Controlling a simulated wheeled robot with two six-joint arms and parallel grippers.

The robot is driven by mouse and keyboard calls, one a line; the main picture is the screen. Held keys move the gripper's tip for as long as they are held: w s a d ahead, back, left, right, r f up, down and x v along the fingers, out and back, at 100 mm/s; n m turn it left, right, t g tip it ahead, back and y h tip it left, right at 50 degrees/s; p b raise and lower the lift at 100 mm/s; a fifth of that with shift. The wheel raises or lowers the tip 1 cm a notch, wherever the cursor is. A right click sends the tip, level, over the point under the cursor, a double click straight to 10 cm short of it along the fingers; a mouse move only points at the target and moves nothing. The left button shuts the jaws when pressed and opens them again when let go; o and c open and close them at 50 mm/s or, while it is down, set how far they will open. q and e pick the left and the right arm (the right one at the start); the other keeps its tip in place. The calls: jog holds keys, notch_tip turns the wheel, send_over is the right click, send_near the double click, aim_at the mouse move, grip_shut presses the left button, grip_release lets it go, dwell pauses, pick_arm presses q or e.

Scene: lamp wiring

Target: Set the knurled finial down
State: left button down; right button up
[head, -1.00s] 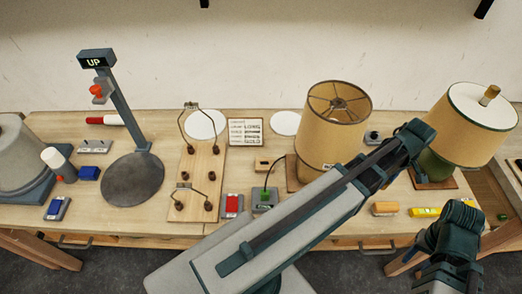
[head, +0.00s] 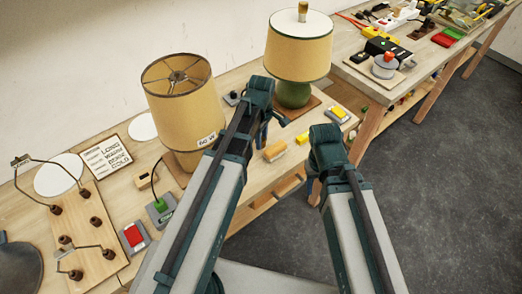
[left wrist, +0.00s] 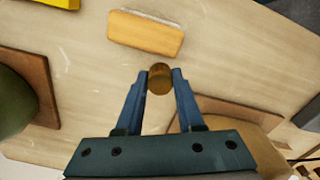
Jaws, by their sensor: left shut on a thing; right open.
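The knurled finial (left wrist: 160,78) is a small round brass-brown piece between my left fingertips in the left wrist view. My left gripper (head: 264,132) is shut on it over the bench, between the two lamps; my arm hides the finial in the head view. I cannot tell whether it touches the bench top. A tan block (left wrist: 146,33) lies just beyond it, apart; it also shows in the head view (head: 275,150). My right gripper (head: 325,165) is open at the bench's front edge, with its fingers mostly hidden.
A green-based lamp (head: 297,92) with a brass-topped shade stands behind my left gripper. A tan-shaded lamp (head: 180,100) stands to the left. A yellow-marked device (head: 338,114) sits to the right. Bare bench (left wrist: 85,70) surrounds the finial.

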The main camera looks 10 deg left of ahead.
pick_arm(q)
jog(key=shift+f+b, duration=1.75)
jog(key=shift+b, duration=0.05)
jog(key=shift+f, duration=0.15)
jog(key=c, duration=0.5)
grip_release()
notch_tip(320, 180, up, 12)
jog(key=p, duration=1.2)
jog(key=shift+r, duration=0.2)
jog(key=shift+s+d+m+y, duration=0.2)
jog(key=shift+s+d+m, duration=1.25)
jog(key=shift+s+m, duration=1.3)
jog(key=shift+s+d+m+y, duration=0.2)
jog(key=shift+s+d+m, duration=1.45)
jog(key=shift+m, duration=1.8)
jog(key=shift+s+d+m+y, duration=0.2)
jog(key=shift+s+d+m, duration=1)
jog(key=shift+s+m, duration=1.65)
